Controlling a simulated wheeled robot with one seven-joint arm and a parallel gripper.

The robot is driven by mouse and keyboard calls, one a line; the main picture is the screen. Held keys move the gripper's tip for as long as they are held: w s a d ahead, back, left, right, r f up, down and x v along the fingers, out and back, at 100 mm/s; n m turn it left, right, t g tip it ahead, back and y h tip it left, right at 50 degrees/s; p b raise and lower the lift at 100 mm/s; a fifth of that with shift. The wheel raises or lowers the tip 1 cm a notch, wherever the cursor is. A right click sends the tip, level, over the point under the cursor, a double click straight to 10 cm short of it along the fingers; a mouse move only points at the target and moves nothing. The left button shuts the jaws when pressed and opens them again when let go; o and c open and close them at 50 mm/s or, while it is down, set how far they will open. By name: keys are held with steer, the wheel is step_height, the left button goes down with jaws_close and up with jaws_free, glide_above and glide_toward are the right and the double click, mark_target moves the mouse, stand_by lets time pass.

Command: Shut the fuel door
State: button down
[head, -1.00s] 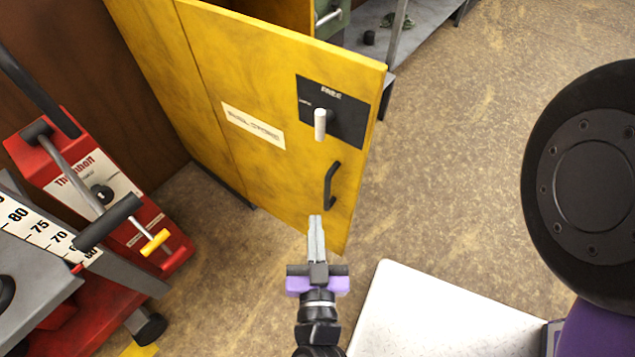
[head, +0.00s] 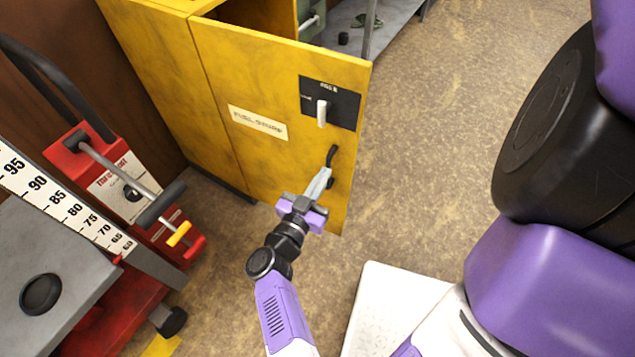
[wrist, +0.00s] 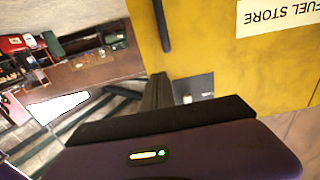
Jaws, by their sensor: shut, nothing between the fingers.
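The yellow fuel door (head: 270,75) stands ajar; the cabinet's opening shows behind its top edge. It bears a "FUEL STORE" label (head: 258,122), also in the wrist view (wrist: 280,16), and a black plate (head: 343,110) with a white knob (head: 322,112). A black bar handle (head: 332,155) sits near its free edge; a dark bar like it shows in the wrist view (wrist: 161,25). My gripper (head: 325,174) is shut and empty, its tips at the handle's lower part in front of the door. I cannot tell whether they touch it.
A red wheeled lift (head: 115,180) with a numbered scale (head: 60,203) stands at the left. A white-topped surface (head: 395,300) is at the lower right. A grey shelf (head: 375,30) stands behind the door. The floor to the right of the door is clear.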

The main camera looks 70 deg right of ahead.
mark_target(343, 142)
steer(key=d, duration=0.3)
steer(key=s+d, duration=0.1)
steer(key=d, duration=0.5)
steer(key=shift+s+d, duration=0.1)
steer(key=shift+s, duration=0.05)
steer(key=shift+d, duration=0.1)
